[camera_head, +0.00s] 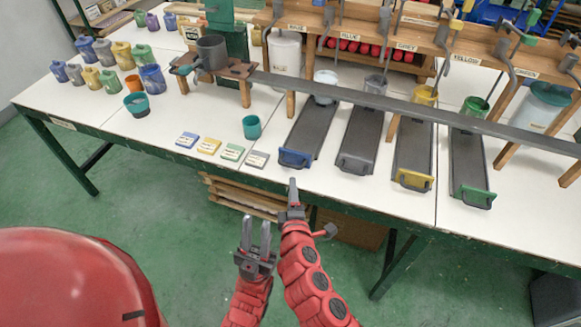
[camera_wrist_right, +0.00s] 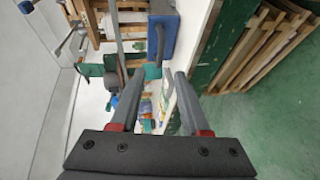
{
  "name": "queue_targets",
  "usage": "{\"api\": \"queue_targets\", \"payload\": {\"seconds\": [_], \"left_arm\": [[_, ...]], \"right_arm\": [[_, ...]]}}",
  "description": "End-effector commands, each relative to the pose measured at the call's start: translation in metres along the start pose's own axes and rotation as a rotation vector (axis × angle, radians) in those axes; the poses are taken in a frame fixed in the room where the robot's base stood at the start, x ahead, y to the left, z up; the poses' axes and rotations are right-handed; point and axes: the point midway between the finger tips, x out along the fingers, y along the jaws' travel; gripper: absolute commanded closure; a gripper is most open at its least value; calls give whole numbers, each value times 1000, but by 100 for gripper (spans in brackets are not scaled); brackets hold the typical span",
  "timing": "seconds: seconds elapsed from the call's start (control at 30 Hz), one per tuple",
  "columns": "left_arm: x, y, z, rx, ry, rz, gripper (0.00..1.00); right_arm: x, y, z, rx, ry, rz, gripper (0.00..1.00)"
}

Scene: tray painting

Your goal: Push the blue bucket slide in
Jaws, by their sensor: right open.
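The blue slide has a dark grey channel (camera_head: 313,128) with a blue front and handle (camera_head: 296,158) at the table's front edge. A pale bucket (camera_head: 326,84) stands at its far end. In the right wrist view the blue front (camera_wrist_right: 172,38) and its dark handle lie beyond the fingertips. My right gripper (camera_head: 293,184) is just below the blue front in the head view; its fingers are apart and empty in the right wrist view (camera_wrist_right: 160,76). My left gripper (camera_head: 256,228) is open and empty, lower, over the floor.
Grey (camera_head: 355,163), yellow (camera_head: 415,180) and green (camera_head: 473,196) slide fronts stand to the right. A long grey bar (camera_head: 420,112) crosses above the slides. Small cards and a teal cup (camera_head: 251,127) lie left of the blue slide. Wooden pallets (camera_head: 240,198) are under the table.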

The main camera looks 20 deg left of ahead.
Motion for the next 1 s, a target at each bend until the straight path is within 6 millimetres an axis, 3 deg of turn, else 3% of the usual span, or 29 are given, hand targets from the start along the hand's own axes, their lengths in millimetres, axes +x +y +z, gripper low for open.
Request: {"api": "queue_targets", "payload": {"seconds": [0.3, 0.5, 0.97, 1.0], "left_arm": [[-5, 0, 1, 1, -1, -1, 72], [-11, 0, 2, 1, -2, -1, 72], [-12, 0, 3, 1, -2, -1, 72], [-12, 0, 3, 1, -2, -1, 72]], "right_arm": [[62, -2, 1, 1, -3, -1, 54], [89, -1, 0, 1, 0, 1, 54], [100, -1, 0, 1, 1, -2, 54], [100, -1, 0, 1, 1, -1, 58]]}}
